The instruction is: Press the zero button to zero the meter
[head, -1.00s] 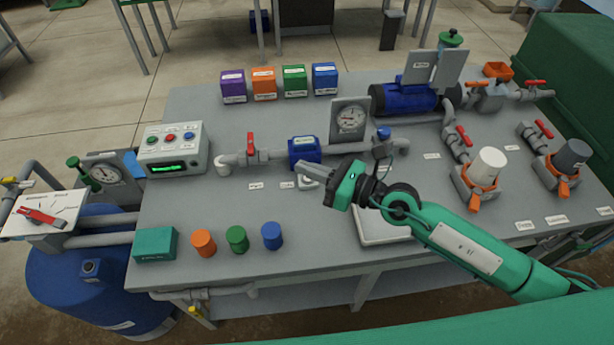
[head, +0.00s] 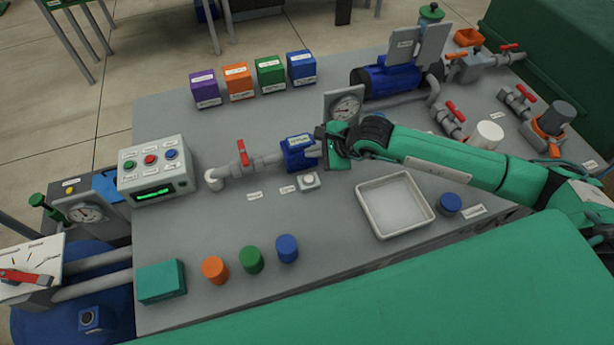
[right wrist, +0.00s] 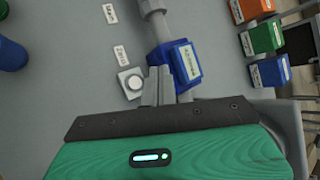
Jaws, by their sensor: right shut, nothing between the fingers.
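The small grey button box with a round pale button (head: 309,181) sits on the bench just in front of the blue meter (head: 298,153). In the right wrist view the button (right wrist: 133,82) lies just left of the fingertips, and the blue meter (right wrist: 181,66) lies just right of and beyond them. My right gripper (head: 316,149) is shut and empty, beside the meter and behind the button in the head view. Its fingers (right wrist: 163,73) point down toward the bench; I cannot tell whether they touch the meter. The button is uncovered. My left gripper is out of view.
A white tray (head: 362,207) lies right of the button. A pipe with a red-handled valve (head: 243,152) joins the meter's left side. A dial gauge (head: 344,106) stands behind my right gripper. A control box (head: 158,191) with a green display is at left. Coloured cylinders (head: 251,260) stand in front.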

